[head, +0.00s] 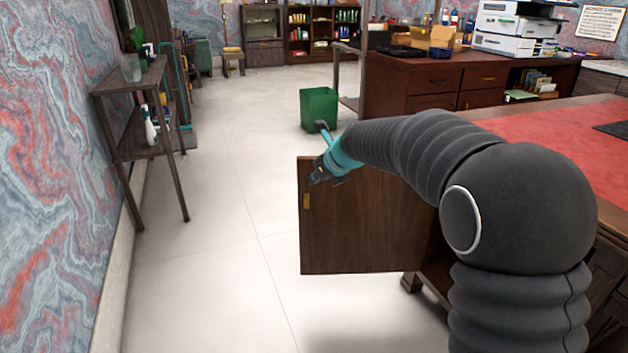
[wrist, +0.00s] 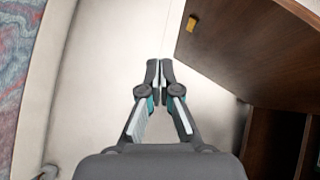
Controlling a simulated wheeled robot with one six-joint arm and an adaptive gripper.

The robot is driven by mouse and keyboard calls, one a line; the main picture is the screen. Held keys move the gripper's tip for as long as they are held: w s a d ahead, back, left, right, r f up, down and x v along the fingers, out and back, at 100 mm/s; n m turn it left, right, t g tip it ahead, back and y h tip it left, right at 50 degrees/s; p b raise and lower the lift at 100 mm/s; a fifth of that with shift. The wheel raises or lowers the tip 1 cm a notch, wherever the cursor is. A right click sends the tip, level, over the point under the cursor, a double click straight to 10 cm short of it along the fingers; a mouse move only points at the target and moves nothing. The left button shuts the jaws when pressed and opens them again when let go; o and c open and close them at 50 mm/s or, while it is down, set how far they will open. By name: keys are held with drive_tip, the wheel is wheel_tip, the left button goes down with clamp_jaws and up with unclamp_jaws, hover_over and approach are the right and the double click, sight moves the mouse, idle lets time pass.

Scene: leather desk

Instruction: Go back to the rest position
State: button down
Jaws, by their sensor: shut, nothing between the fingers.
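My gripper (head: 316,176) is at the upper left part of an open wooden cabinet door (head: 365,235) in the head view. In the wrist view my gripper (wrist: 159,68) has its fingertips together with nothing between them, over the pale floor. The door (wrist: 255,55) shows at the upper right there, with a small brass handle (wrist: 192,23). The gripper appears apart from the handle, which also shows in the head view (head: 306,201) just below the fingers. My arm hides part of the door's upper edge.
The red-topped desk (head: 560,140) stands at the right, its door swung out over the floor. A green bin (head: 319,108) stands behind my gripper. A narrow wooden shelf stand (head: 135,154) is along the left wall. The pale floor (head: 220,240) between them is clear.

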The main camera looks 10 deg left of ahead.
drive_tip(key=s+d+n+h, duration=0.3)
drive_tip(key=s+d+n, duration=1)
drive_tip(key=s, duration=0.6)
drive_tip(key=s+d+n+h, duration=0.3)
drive_tip(key=s+d+n, duration=1)
drive_tip(key=s+d, duration=0.5)
drive_tip(key=shift+s+f+n+g, duration=0.15)
drive_tip(key=shift+s+n+g, duration=0.2)
drive_tip(key=shift+s, duration=0.75)
